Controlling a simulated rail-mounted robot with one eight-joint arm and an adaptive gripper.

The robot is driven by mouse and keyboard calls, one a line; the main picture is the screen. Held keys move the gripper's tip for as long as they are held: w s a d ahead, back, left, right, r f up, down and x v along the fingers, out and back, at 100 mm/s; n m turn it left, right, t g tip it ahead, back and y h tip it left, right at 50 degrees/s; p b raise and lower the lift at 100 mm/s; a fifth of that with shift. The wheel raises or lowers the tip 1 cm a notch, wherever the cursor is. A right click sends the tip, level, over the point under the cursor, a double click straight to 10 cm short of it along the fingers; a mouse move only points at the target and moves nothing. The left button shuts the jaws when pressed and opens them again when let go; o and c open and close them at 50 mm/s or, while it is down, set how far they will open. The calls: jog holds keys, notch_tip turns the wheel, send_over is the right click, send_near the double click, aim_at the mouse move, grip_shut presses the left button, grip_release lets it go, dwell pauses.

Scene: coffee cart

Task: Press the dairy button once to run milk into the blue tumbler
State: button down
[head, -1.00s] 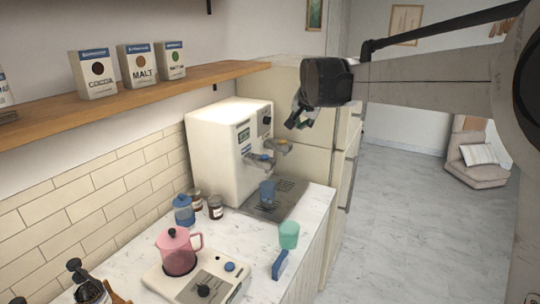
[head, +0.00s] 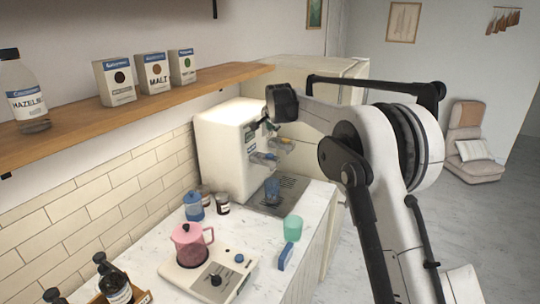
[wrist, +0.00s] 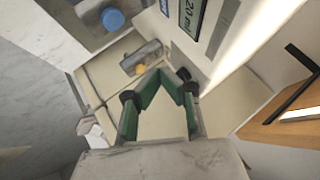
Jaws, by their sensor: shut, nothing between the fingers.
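The blue tumbler (head: 272,189) stands upright under the spouts of a cream dispenser (head: 221,137); its contents cannot be made out. I cannot read which control is the dairy button. My gripper (head: 269,124) is at the upper front of the dispenser, partly hidden by my wrist. In the wrist view its green fingers (wrist: 167,75) are shut and empty; contact with the dispenser cannot be told.
A drip tray (head: 291,188) lies under the tumbler. A wooden shelf (head: 120,103) with boxes runs along the wall at left.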

aim_at(270, 155)
jog(key=shift+w+a+f, duration=0.1)
jog(key=shift+f, duration=0.05)
jog(key=shift+f, duration=0.15)
jog(key=shift+f+b, duration=2.15)
jog(key=shift+f, duration=2.1)
jog(key=shift+f+b, duration=0.4)
jog(key=shift+f, duration=0.05)
jog(key=shift+f+b, duration=0.35)
jog(key=shift+f, duration=0.15)
jog(key=shift+r+p, duration=0.35)
jog(key=shift+r, duration=0.6)
